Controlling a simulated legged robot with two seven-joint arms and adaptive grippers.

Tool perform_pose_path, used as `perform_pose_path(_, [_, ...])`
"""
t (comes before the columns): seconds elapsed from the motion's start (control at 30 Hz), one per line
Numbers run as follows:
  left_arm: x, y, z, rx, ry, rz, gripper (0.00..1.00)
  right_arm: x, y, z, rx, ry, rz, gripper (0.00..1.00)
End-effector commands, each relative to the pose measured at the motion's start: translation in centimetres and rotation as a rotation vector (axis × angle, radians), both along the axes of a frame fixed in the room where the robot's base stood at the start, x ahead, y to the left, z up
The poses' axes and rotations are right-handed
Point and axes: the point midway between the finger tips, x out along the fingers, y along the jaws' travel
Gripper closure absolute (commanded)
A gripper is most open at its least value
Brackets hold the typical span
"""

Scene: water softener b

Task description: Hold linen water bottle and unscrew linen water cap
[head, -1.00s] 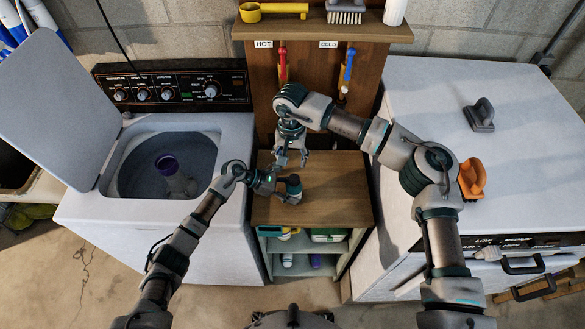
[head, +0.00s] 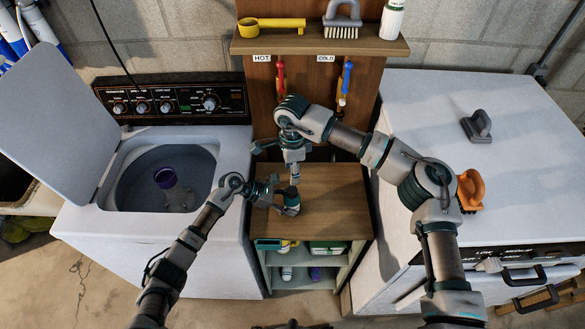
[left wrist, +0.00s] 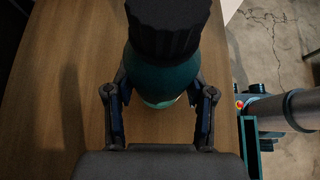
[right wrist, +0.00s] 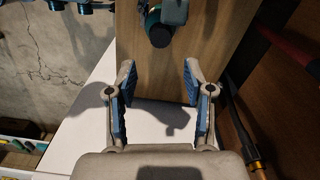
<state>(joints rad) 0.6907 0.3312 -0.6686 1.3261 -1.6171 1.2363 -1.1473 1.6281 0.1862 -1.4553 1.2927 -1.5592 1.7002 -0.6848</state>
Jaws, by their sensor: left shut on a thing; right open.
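The linen water bottle is a teal bottle (left wrist: 165,78) with a ribbed black cap (left wrist: 168,25) in the left wrist view. My left gripper (left wrist: 160,108) is shut around its body, with a finger on each side, over the wooden cabinet top. The bottle (right wrist: 155,18) and its black cap (right wrist: 160,36) also show at the top of the right wrist view. My right gripper (right wrist: 159,78) is open and empty there, apart from the cap. In the head view, my left gripper (head: 272,193) is low over the cabinet top, with my right gripper (head: 293,176) close above it; the bottle is partly hidden.
The wooden cabinet (head: 335,195) stands between an open washing machine (head: 110,232) and a white dryer (head: 430,110). A purple-topped container (head: 165,178) is inside the washer. A shelf (head: 320,47) with a yellow scoop, brush and white bottle is behind. The cabinet top's right side is clear.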

Motion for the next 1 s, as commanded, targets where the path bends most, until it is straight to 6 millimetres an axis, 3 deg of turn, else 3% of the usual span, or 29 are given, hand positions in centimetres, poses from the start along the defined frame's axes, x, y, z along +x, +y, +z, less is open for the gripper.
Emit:
perform_pose_path(0.13, [0.0, 0.1, -0.1, 0.002, -0.001, 0.001, 1.0, 0.0, 0.0, -0.4, 0.0, -0.001, -0.166, 0.48])
perform_pose_path(0.37, [0.0, 0.0, 0.0, 0.001, -0.001, 0.001, 1.0, -0.1, 0.0, -1.5, 0.001, 0.001, -0.227, 0.48])
perform_pose_path(0.93, [0.0, 0.0, 0.0, 0.0, -0.001, 0.001, 1.0, -0.1, 0.0, -9.7, 0.0, 0.002, -0.225, 0.48])
perform_pose_path(1.0, [0.0, 0.0, 0.0, 0.0, -0.001, 0.001, 1.0, -0.1, 0.0, -9.4, 0.001, -0.001, -0.224, 0.65])
